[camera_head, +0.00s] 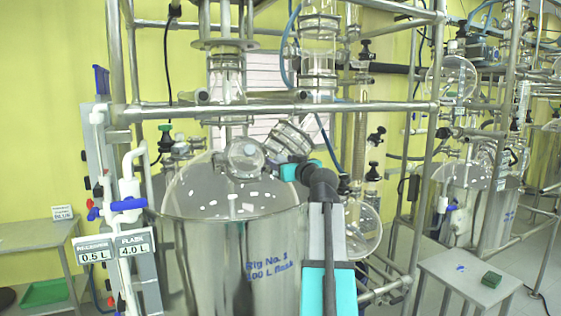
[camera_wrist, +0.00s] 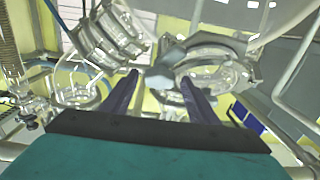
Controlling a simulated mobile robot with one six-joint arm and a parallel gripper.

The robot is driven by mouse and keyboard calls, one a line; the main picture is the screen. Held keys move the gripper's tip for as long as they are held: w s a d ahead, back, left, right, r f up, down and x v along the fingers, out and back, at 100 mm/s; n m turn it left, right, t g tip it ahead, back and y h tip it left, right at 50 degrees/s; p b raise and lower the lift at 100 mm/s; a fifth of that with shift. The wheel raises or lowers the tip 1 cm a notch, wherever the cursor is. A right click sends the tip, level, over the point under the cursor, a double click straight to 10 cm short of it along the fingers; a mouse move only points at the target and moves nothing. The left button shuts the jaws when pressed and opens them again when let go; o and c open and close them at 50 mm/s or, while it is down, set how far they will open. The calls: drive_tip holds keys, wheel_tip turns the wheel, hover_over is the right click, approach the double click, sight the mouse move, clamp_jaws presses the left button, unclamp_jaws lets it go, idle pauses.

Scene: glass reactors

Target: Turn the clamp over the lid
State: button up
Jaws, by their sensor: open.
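My gripper (camera_wrist: 160,78) is open in the wrist view, its two dark fingers apart with nothing held between them. A small grey piece (camera_wrist: 165,77), which looks like the clamp's handle, shows just beyond and between the fingertips. It sits at the edge of a round metal-ringed glass port with its lid (camera_wrist: 215,62). In the head view the lid (camera_head: 245,157) is a round glass disc on top of the large vessel's dome. My gripper (camera_head: 290,172) reaches over the dome just right of the lid. The clamp cannot be made out clearly there.
A tilted glass joint with metal rings (camera_head: 290,138) stands close beside my gripper; it also shows in the wrist view (camera_wrist: 108,38). A metal frame bar (camera_head: 290,109) crosses above. The steel vessel (camera_head: 240,260) is marked Rig No. 1. A small table (camera_head: 455,275) stands at right.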

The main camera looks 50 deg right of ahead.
drive_tip(key=shift+c, duration=0.4)
drive_tip(key=c, duration=1)
drive_tip(key=shift+o, duration=0.2)
drive_tip(key=shift+a+f, duration=0.15)
drive_tip(key=shift+a, duration=0.05)
drive_tip(key=shift+s+d, duration=0.1)
drive_tip(key=shift+r, duration=0.2)
